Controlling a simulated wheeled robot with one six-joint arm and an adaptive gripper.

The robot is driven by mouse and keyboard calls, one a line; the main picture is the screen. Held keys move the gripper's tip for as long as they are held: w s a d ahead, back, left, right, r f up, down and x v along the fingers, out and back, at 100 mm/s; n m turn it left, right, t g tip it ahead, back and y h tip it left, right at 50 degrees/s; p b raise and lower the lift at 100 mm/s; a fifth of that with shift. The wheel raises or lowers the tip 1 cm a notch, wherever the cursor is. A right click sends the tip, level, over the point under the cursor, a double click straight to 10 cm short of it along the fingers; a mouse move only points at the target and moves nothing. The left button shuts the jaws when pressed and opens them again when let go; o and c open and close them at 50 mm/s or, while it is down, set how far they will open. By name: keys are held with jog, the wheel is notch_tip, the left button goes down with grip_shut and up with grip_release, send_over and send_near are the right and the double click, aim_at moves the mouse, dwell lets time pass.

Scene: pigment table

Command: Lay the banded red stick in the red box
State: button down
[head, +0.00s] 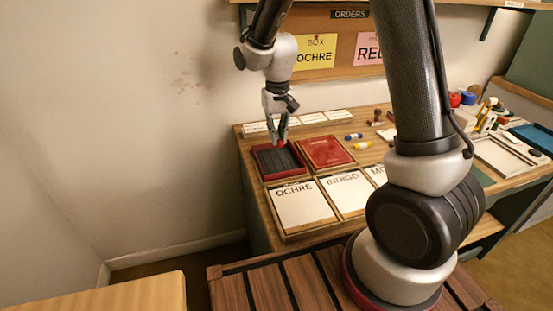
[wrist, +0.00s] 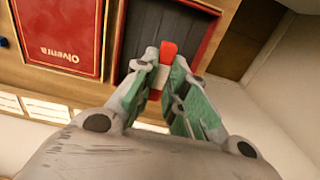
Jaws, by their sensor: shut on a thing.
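My gripper (head: 279,136) is shut on the banded red stick (wrist: 168,50), which shows red with a pale band between the fingertips in the wrist view (wrist: 165,75). In the head view only a small red bit of the stick (head: 282,144) shows. The gripper is over the open red box (head: 258,169), which has a dark, grooved inside and stands at the table's left end. The dark inside also shows beyond the fingertips in the wrist view (wrist: 195,35). I cannot tell whether the stick touches the box. The fingers hide part of both.
A red panel with gold lettering (head: 327,152) lies right of the box. Labelled white trays, OCHRE (head: 300,207) and INDIGO (head: 348,193), lie in front. A blue stick (head: 353,136) and a yellow stick (head: 361,146) lie further right. White cards line the back edge.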

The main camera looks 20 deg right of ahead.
aim_at(278, 162)
notch_tip(278, 162, down, 8)
jog(key=shift+r, duration=0.1)
jog(key=shift+f, duration=0.2)
jog(key=c, duration=1.5)
grip_release()
jog(key=shift+o, duration=0.2)
notch_tip(278, 162, up, 12)
jog(key=shift+r, duration=0.25)
jog(key=s+d+r+t, duration=0.3)
jog(key=s+d+r, duration=0.9)
jog(key=s+r, duration=0.3)
jog(key=s+d+t, duration=0.1)
jog(key=s+d, duration=0.2)
jog(key=s, duration=0.7)
jog(key=shift+r, duration=0.4)
